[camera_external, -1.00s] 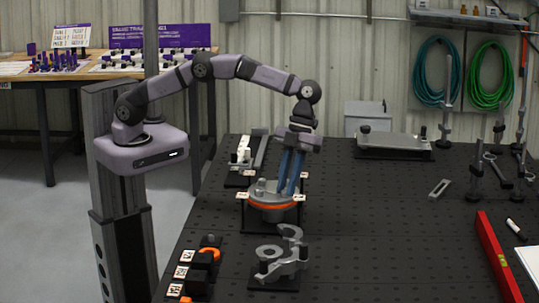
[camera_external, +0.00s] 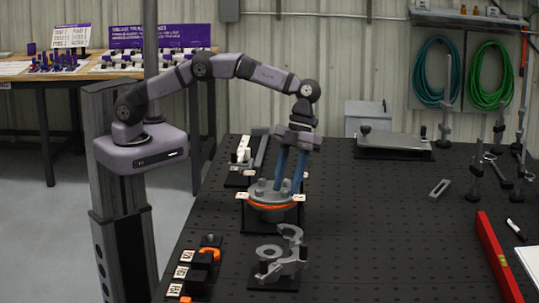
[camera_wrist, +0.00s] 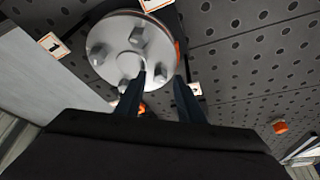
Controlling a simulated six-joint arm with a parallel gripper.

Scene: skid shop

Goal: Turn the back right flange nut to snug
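The grey round flange (camera_external: 270,207) with an orange band stands on a dark base plate on the bench. Several nuts stand up from its top face. In the wrist view the flange (camera_wrist: 118,62) fills the upper middle. My gripper (camera_external: 288,190) points down over the right back part of the flange. Its two blue fingers are apart. In the wrist view one nut (camera_wrist: 160,73) near the rim lies between the fingertips of my gripper (camera_wrist: 160,80), with visible space to the right finger. I cannot tell whether the left finger touches it.
A grey bracket-like fixture (camera_external: 283,262) stands in front of the flange. Orange-topped parts (camera_external: 208,254) stand at the left front edge. A red level (camera_external: 498,258) lies at the right. The bench between is mostly clear.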

